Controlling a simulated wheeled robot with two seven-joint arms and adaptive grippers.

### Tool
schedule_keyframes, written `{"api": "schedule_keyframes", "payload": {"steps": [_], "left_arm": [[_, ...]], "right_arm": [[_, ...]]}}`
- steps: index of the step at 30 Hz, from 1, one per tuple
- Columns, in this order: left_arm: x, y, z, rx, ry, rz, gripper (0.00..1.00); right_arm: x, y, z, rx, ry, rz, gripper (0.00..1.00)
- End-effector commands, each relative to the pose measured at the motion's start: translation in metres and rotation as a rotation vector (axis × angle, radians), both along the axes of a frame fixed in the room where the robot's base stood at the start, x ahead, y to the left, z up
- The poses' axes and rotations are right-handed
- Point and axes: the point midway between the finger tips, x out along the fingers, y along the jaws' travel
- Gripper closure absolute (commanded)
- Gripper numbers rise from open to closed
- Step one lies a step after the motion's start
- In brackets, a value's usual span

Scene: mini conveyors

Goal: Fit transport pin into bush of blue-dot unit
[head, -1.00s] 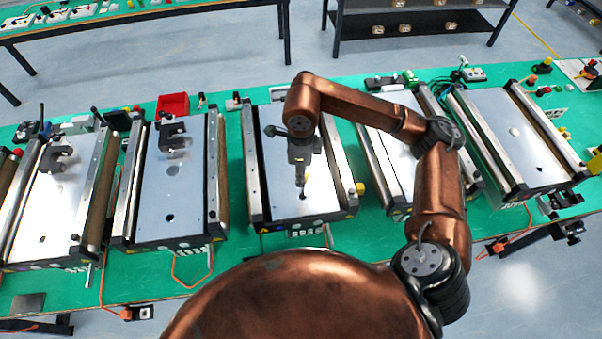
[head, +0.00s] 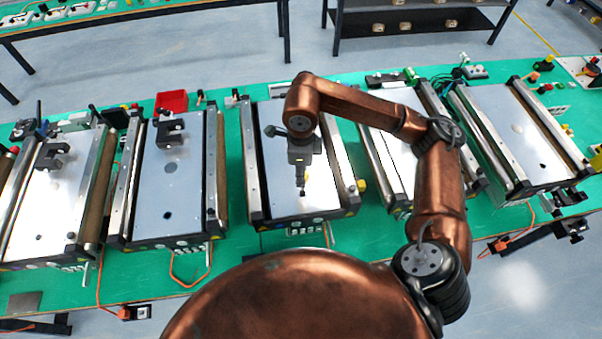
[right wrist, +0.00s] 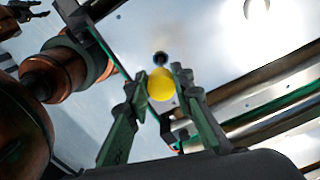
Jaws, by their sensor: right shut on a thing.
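My right gripper (head: 301,180) reaches down over the plate of the middle conveyor unit (head: 275,150). In the right wrist view its two fingers (right wrist: 160,88) are shut on the transport pin, whose round yellow head (right wrist: 161,84) shows between the tips. A dark round spot (right wrist: 160,58) shows just beyond the head; I cannot tell whether it is the bush or part of the pin. In the head view a small dark piece (head: 302,193) shows under the fingertips, close to the plate. I cannot make out a blue dot on any unit.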

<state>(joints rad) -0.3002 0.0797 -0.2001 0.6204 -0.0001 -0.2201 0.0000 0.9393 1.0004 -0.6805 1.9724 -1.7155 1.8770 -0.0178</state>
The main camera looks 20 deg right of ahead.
Motion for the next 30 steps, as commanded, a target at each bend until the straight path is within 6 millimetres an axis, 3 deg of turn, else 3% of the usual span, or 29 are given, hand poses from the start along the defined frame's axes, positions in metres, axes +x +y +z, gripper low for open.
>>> {"api": "schedule_keyframes", "payload": {"steps": [30], "left_arm": [[-0.002, 0.000, -0.019, 0.000, 0.003, 0.000, 0.60]], "right_arm": [[0.000, 0.000, -0.020, 0.000, 0.000, 0.000, 1.00]]}}
